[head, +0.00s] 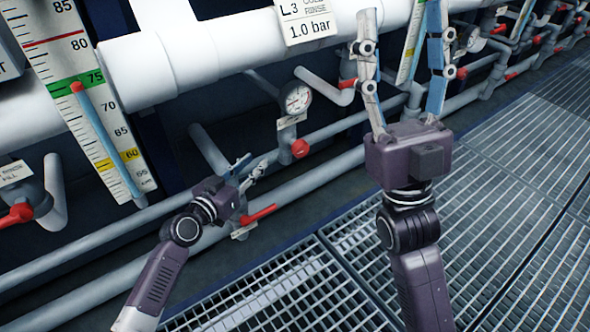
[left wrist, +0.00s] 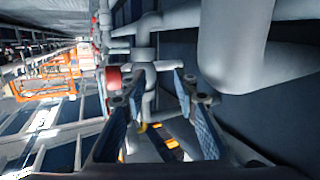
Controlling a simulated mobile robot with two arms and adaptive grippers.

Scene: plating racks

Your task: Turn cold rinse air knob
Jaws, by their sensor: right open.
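The red knob (head: 300,148) sits at the bottom of a grey regulator body, below a round gauge (head: 296,97). A sign (head: 308,18) above reads L3, cold rinse, 1.0 bar. My left gripper (head: 254,161) is open and empty, to the left of the knob and slightly below it, apart from it in the picture. In the left wrist view a red knob (left wrist: 113,78) shows by the left finger of this gripper (left wrist: 158,82); I cannot tell whether they touch. My right gripper (head: 402,14) is open and empty, raised in front of the pipes on the right.
A red valve handle (head: 258,215) lies just below my left gripper. Another red handle (head: 17,215) is at the far left. A large temperature scale (head: 85,90) stands at the left. Grey pipes run along the wall. The grating floor (head: 500,190) at the right is clear.

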